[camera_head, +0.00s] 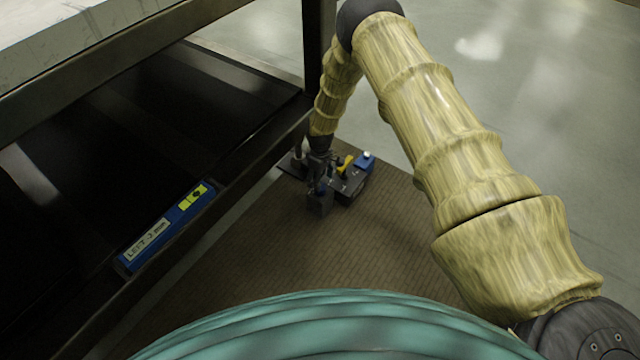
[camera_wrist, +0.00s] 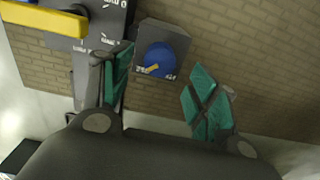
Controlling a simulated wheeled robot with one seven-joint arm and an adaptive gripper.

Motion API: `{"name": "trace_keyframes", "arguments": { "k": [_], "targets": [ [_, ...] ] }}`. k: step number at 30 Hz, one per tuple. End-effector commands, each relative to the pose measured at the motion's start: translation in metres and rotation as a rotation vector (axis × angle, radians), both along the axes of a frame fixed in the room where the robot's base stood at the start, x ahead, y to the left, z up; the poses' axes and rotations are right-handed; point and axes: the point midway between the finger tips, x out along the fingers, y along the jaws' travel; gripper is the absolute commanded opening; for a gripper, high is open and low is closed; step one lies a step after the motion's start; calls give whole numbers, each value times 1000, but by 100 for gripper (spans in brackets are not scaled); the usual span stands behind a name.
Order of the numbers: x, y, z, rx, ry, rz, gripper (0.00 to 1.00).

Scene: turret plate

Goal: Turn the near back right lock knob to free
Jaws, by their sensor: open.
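The turret plate (camera_head: 349,183) is a dark plate on the brown floor, partly hidden by my gripper in the head view. A yellow lever (camera_head: 345,165) stands on it; in the wrist view the yellow lever (camera_wrist: 45,17) is at the upper left. A blue round knob (camera_wrist: 160,60) with a yellow pointer mark sits on a grey block in the wrist view, its printed label only partly readable. My gripper (camera_wrist: 157,95) is open and empty, its green-padded fingers on either side of and short of the blue knob. In the head view my gripper (camera_head: 320,180) hangs over the plate.
A dark shelf frame (camera_head: 250,145) stands on the left, close to the plate. A blue bar (camera_head: 165,232) labelled "LEFT 2 mm" lies on its lower level. A small blue part with a white top (camera_head: 366,157) is at the plate's far right. Floor to the right is clear.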

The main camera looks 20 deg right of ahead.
Motion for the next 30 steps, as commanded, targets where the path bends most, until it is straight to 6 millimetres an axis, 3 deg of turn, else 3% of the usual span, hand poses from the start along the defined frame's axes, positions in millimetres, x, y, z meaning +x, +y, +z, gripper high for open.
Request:
{"name": "trace_keyframes", "arguments": {
  "k": [6,12,30],
  "targets": [
    [0,0,35,0,0,0,60],
    [0,0,58,0,0,0,60],
    [-1,0,68,0,1,-1,60]
  ]
}}
